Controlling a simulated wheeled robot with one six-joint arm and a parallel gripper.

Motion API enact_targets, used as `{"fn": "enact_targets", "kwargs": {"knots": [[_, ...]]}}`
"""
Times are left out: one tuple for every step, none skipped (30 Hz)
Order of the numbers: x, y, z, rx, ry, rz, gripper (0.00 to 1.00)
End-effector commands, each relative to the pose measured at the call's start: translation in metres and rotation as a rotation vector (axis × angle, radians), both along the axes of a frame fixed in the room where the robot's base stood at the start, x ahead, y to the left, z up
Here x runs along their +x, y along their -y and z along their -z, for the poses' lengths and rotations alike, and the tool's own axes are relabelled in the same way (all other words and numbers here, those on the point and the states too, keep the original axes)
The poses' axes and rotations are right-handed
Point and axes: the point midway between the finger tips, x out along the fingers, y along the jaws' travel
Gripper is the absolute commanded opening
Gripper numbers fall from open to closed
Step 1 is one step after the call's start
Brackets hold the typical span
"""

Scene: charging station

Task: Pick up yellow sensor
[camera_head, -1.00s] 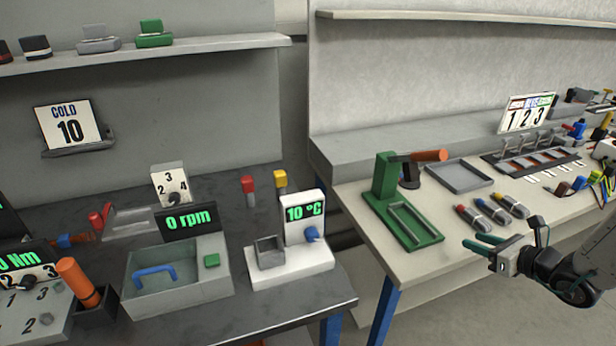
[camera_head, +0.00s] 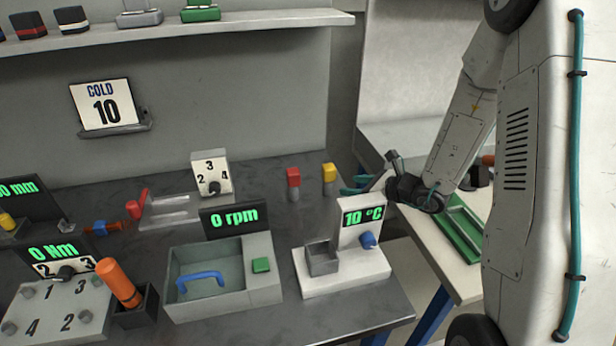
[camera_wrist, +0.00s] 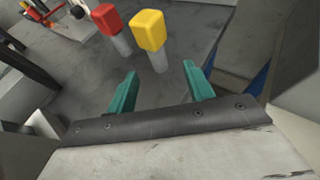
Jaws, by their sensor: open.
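The yellow sensor (camera_head: 329,176) is a small yellow-topped block on a grey stem, upright near the back right of the dark bench. It also shows in the wrist view (camera_wrist: 149,31), ahead of my fingers and roughly between their lines. My gripper (camera_head: 356,186) is just right of the sensor in the head view. Its two teal fingers are apart and empty in the wrist view (camera_wrist: 155,88). A gap shows between the fingertips and the sensor.
A red-topped sensor (camera_head: 293,180) stands close on the left of the yellow one. The white 10 °C unit (camera_head: 345,272) is in front, with the 0 rpm basin (camera_head: 205,285) left of it. A second bench (camera_head: 452,262) lies to the right.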

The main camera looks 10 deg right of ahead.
Motion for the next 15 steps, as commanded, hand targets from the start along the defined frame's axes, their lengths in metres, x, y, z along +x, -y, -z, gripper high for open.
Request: {"fn": "enact_targets", "kwargs": {"knots": [[0.004,-0.005,0.003,0.001,-0.002,-0.004,0.52],[0.007,-0.007,0.004,0.001,-0.002,-0.004,0.52],[0.010,-0.010,0.006,0.001,-0.002,-0.004,0.52],[0.012,-0.013,0.007,0.000,-0.001,-0.005,0.52],[0.015,-0.016,0.008,0.000,-0.001,-0.006,0.52],[0.018,-0.019,0.009,0.000,-0.001,-0.006,0.52],[0.021,-0.022,0.010,0.000,-0.001,-0.007,0.52],[0.023,-0.026,0.012,0.000,-0.002,-0.008,0.52],[0.028,-0.031,0.013,0.000,-0.002,-0.008,0.52],[0.032,-0.034,0.015,0.000,-0.002,-0.008,0.52],[0.035,-0.038,0.016,0.000,-0.001,-0.009,0.52],[0.039,-0.040,0.018,0.000,-0.001,-0.007,0.52],[0.042,-0.042,0.020,0.000,-0.001,-0.007,0.52],[0.044,-0.044,0.021,0.000,-0.001,-0.007,0.52],[0.047,-0.046,0.022,0.000,-0.001,-0.007,0.52]]}}
